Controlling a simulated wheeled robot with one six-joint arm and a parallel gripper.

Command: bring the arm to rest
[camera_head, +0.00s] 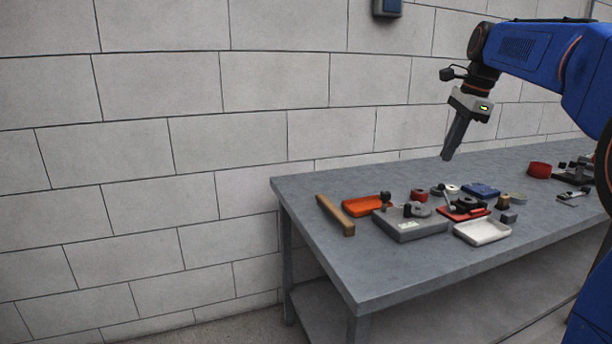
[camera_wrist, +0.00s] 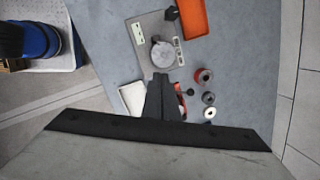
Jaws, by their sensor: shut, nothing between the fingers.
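My gripper (camera_head: 449,154) is shut and empty. It hangs from my blue arm, pointing down, above the back of the grey workbench (camera_head: 310,237), clear of the things on it. In the wrist view the shut fingers (camera_wrist: 161,80) show from above, over the bench top. They hide part of the red and white trays there.
A block wall (camera_head: 140,150) stands behind. The bench's front left is bare.

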